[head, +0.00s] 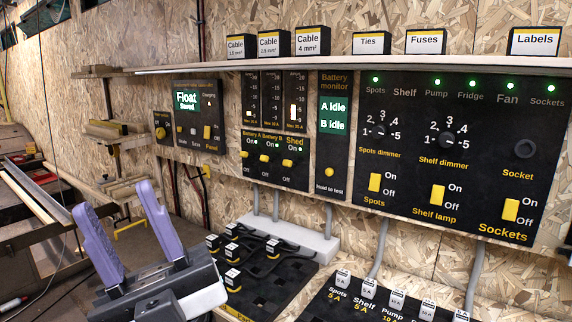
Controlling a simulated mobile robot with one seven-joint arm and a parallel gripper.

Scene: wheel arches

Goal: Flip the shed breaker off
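The shed breaker (288,162) is a small yellow lever under the label "Shed", on the black breaker panel (275,176) at the middle of the head view. It is the rightmost of three levers, beside those of Battery A (245,154) and Battery B (264,158). On is printed above the levers and Off below. Small green lights show near the On labels. The shed lever's exact position is too small to tell. My gripper (113,198) is at the lower left, with two purple fingers apart and nothing between them. It is left of the panel and apart from it.
A solar panel unit (198,118) is left of the breakers; a battery monitor (333,140) and a switch board (445,150) are right. A shelf with labelled boxes (310,41) runs above. Black trays with fuses (262,290) stand below. Wooden rails and clutter lie at left.

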